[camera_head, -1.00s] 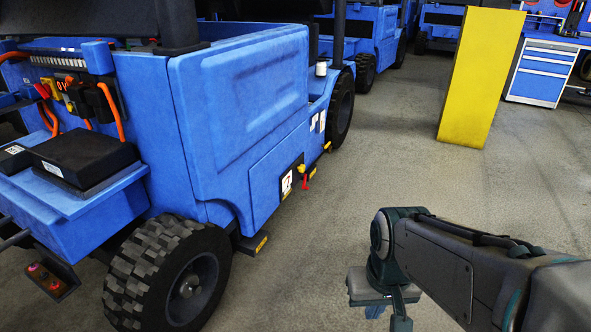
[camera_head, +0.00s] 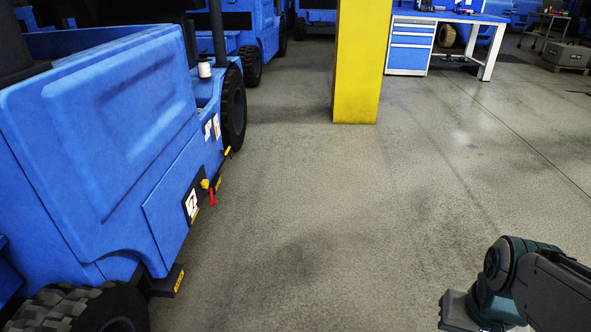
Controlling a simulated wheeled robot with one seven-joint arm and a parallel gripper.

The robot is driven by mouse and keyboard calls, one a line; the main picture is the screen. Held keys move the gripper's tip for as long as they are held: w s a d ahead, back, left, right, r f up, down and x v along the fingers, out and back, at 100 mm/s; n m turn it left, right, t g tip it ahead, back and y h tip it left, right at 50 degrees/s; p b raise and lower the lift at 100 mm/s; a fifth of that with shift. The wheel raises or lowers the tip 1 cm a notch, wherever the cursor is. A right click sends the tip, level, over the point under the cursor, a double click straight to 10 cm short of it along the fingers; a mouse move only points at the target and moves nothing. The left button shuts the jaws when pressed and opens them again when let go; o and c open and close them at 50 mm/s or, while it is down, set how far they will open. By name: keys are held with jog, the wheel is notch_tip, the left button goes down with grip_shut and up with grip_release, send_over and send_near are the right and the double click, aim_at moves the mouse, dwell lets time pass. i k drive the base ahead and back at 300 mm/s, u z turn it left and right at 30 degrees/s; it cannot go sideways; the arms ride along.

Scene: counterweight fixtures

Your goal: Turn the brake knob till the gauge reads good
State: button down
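A small brake panel with a white gauge face (camera_head: 192,204) sits low on the side of the blue vehicle (camera_head: 110,130) at the left. A yellow knob (camera_head: 205,184) and a red lever-like part (camera_head: 213,197) stick out beside the gauge. The gauge reading is too small to tell. My gripper (camera_head: 455,318) is at the bottom right, over the floor and well apart from the panel. It is partly cut off by the frame edge, and its fingertips do not show clearly.
A yellow pillar (camera_head: 357,65) stands at the back middle. A blue and white workbench with drawers (camera_head: 409,48) is behind it to the right. A black step (camera_head: 167,281) juts from the vehicle near its front wheel (camera_head: 80,308). The floor (camera_head: 320,210) between vehicle and arm is clear.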

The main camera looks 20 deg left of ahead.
aim_at(204, 183)
jog(key=z, duration=0.2)
jog(key=i, duration=1.7)
jog(key=u, duration=2.8)
